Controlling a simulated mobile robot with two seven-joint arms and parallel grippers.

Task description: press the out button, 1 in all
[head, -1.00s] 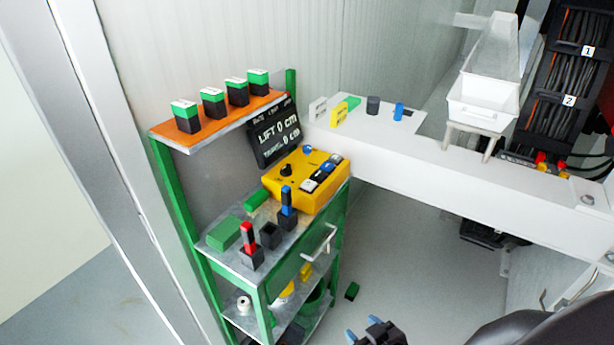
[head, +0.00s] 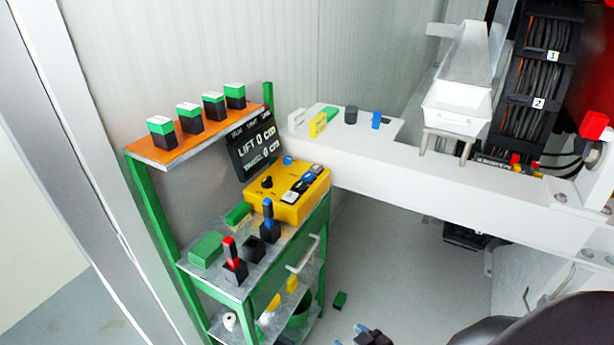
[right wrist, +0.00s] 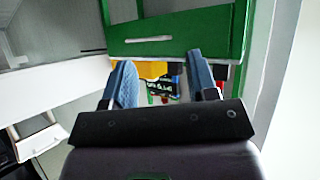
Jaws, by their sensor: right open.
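A yellow control box (head: 288,207) sits on the metal top of the green cart (head: 308,222). It carries a black knob (head: 267,182), a row of white, black and blue buttons (head: 300,187), and a blue button at the back. Their labels are too small to read, so I cannot tell which is the out button. My right gripper (head: 348,334) is at the bottom edge of the head view, below and right of the box, apart from it. In the right wrist view it (right wrist: 165,82) is open and empty, facing the cart. My left gripper is not in view.
A black display (head: 255,148) reads lift 0 cm. A red-handled lever (head: 230,252) and a blue-handled lever (head: 269,218) stand in front of the box. An orange shelf (head: 190,150) holds several green-topped blocks. A white beam (head: 440,185) runs right. The grey floor is mostly clear.

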